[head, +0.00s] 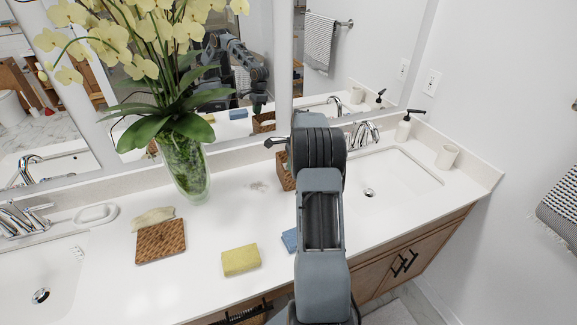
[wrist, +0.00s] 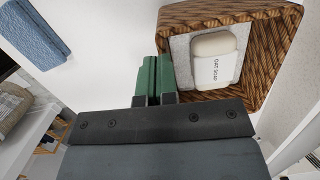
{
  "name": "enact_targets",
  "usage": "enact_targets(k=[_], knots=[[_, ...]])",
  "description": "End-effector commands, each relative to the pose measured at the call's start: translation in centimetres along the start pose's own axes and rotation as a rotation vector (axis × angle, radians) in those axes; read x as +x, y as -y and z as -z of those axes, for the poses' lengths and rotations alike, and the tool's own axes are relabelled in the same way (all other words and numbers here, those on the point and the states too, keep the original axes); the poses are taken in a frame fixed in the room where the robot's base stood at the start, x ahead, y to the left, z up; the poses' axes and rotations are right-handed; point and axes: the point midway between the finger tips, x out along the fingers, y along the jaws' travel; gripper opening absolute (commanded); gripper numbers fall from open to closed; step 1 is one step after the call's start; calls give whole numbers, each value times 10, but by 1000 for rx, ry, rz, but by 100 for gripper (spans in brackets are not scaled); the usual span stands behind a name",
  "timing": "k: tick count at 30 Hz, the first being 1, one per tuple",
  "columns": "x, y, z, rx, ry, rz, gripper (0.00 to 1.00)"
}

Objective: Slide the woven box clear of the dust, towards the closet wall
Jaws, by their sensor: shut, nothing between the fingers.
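The woven box (head: 287,172) stands on the white counter near the backsplash, mostly hidden behind my arm in the head view. In the wrist view the brown woven box (wrist: 272,58) is open and holds a white bar of soap (wrist: 214,67) on a grey lining. The dust (head: 258,186) is a faint grey smudge on the counter, just left of the box. My gripper (wrist: 153,78) is shut and empty, its green fingers right beside the box's left side in the wrist view. I cannot tell whether they touch it. My arm hides the gripper in the head view.
A vase of orchids (head: 186,160) stands left of the dust. A woven tile (head: 160,241), a yellow sponge (head: 241,260) and a blue sponge (head: 290,240) lie nearer the front. A sink (head: 395,180) and a faucet (head: 363,135) are to the right.

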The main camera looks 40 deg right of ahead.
Motion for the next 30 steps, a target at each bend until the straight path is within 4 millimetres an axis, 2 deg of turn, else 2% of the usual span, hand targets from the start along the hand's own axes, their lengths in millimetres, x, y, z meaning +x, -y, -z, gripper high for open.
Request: enact_targets(k=[1,4,12,17,20,30], knots=[[10,-4,5,6,-2,-19,0],[10,-4,4,6,-2,-19,0],[-6,-4,1,6,-1,-18,0],[-6,-4,-3,-2,-4,-12,0],[-7,-3,10,1,-4,-10,0],[-20,-2,75,2,-4,-6,0]])
